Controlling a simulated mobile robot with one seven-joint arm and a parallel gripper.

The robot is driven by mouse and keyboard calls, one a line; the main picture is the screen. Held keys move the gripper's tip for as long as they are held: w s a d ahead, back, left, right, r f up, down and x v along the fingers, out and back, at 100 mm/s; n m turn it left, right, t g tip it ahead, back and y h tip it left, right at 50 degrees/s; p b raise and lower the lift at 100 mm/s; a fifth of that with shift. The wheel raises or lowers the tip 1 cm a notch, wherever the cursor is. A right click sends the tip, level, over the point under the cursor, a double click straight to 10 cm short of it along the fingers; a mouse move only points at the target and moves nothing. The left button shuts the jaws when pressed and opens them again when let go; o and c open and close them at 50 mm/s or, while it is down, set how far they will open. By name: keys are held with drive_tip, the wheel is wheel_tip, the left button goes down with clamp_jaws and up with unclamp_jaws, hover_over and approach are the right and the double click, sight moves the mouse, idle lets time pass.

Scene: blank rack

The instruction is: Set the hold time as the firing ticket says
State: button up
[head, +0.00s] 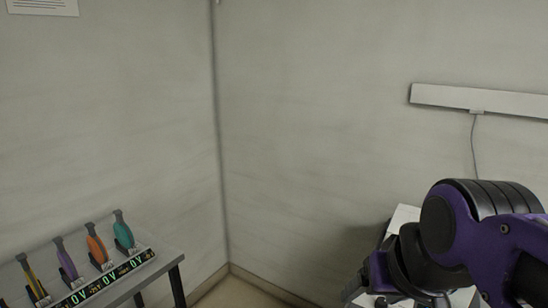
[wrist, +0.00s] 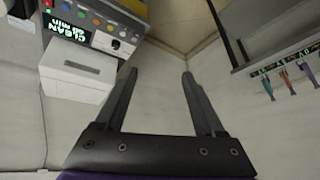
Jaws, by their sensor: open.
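In the wrist view, a grey control panel (wrist: 92,37) at the upper left carries a lit display (wrist: 68,26), a row of coloured buttons and a dark knob (wrist: 116,44). The display appears upside down and seems to read "CLEAN" with a minutes value, but I cannot read it surely. My gripper (wrist: 160,76) is open and empty, its fingers apart, to the right of the panel and not touching it. A paper with small printed lines (head: 42,5) hangs at the head view's top left; I cannot tell whether it is the firing ticket.
A white box (wrist: 78,75) adjoins the panel. A rack of coloured-handled tools (head: 95,247) with lit green displays stands on a dark-legged bench (head: 165,268) at the left. A white rail (head: 480,101) with a cord is on the right wall. The room corner between is clear.

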drive_tip(key=shift+s+d+f+n+g+h, duration=0.3)
drive_tip(key=shift+s+f+n, duration=0.1)
drive_tip(key=shift+s+f, duration=0.3)
